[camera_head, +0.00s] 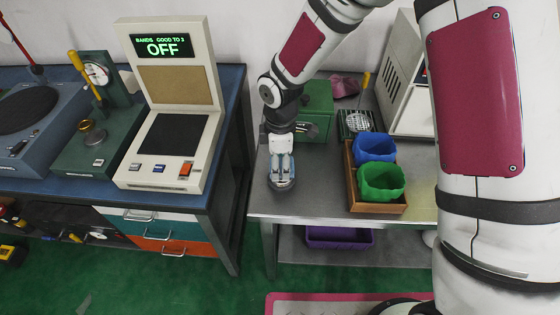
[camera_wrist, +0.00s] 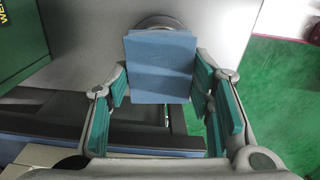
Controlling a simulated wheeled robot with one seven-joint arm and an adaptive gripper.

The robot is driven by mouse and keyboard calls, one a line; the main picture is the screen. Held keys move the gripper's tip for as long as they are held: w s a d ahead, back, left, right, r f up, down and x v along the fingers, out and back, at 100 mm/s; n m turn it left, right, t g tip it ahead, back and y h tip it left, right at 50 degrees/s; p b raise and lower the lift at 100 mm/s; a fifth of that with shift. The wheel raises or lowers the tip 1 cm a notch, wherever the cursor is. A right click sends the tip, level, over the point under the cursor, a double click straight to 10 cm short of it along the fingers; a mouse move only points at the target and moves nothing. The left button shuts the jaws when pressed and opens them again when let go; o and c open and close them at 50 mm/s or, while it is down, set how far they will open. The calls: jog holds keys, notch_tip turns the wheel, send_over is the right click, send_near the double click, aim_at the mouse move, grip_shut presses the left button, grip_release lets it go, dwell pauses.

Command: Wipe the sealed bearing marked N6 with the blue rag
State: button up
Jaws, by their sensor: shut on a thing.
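The blue rag (camera_wrist: 160,70) is a folded, flat-faced block between the teal finger pads of my gripper (camera_wrist: 159,88) in the wrist view. My gripper (camera_head: 281,160) is shut on it and points down over the left front part of the grey bench in the head view. A round grey metal bearing (camera_head: 281,185) lies under the rag on the bench. Its rim (camera_wrist: 160,22) shows behind the rag in the wrist view. The rag hides most of the bearing, and I cannot read any mark on it. I cannot tell whether rag and bearing touch.
On the grey bench (camera_head: 320,203), a wooden tray (camera_head: 378,207) holds a blue bin (camera_head: 375,147) and a green bin (camera_head: 381,183). A green box (camera_head: 318,97) stands behind my gripper. A blue-topped bench at left carries a tester (camera_head: 165,55) reading OFF. A gap separates the benches.

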jog(key=shift+f+b, duration=0.55)
jog(key=shift+f, duration=0.5)
dwell(0.4)
jog(key=shift+a, duration=0.1)
jog(key=shift+s+a+r, duration=0.1)
jog(key=shift+s+a, duration=0.05)
jog(key=shift+a, duration=0.6)
jog(key=shift+d, duration=0.2)
jog(key=shift+s+d, duration=0.1)
jog(key=shift+d, duration=1.3)
jog(key=shift+a, duration=0.1)
jog(key=shift+w+a+f+b, duration=0.1)
jog(key=shift+w+a+b, duration=0.1)
jog(key=shift+a, duration=0.55)
jog(key=shift+w+a+f+b, duration=0.1)
jog(key=shift+w+a+b, duration=0.05)
jog(key=shift+a, duration=0.55)
